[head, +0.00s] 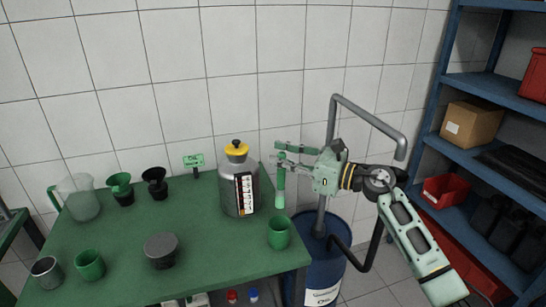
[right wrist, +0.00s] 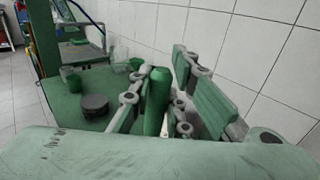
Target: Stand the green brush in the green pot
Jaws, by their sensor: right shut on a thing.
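My right gripper (head: 282,160) is shut on the green brush (head: 281,186), which hangs roughly upright in the air near the table's right end. In the right wrist view the brush (right wrist: 157,95) stands between the fingers. A green pot (head: 279,233) stands at the table's right edge, below the brush in the head view; a small gap shows between them. Its inside is hard to see. A second green pot (head: 90,265) stands at the front left of the table; it also shows in the right wrist view (right wrist: 70,79). My left gripper is not in view.
On the green table (head: 210,245) stand a grey canister with a yellow cap (head: 239,185), a dark round lidded thing (head: 161,250), a metal cup (head: 47,272), two funnels and a clear jug (head: 78,198). A blue drum (head: 325,270) stands right of the table.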

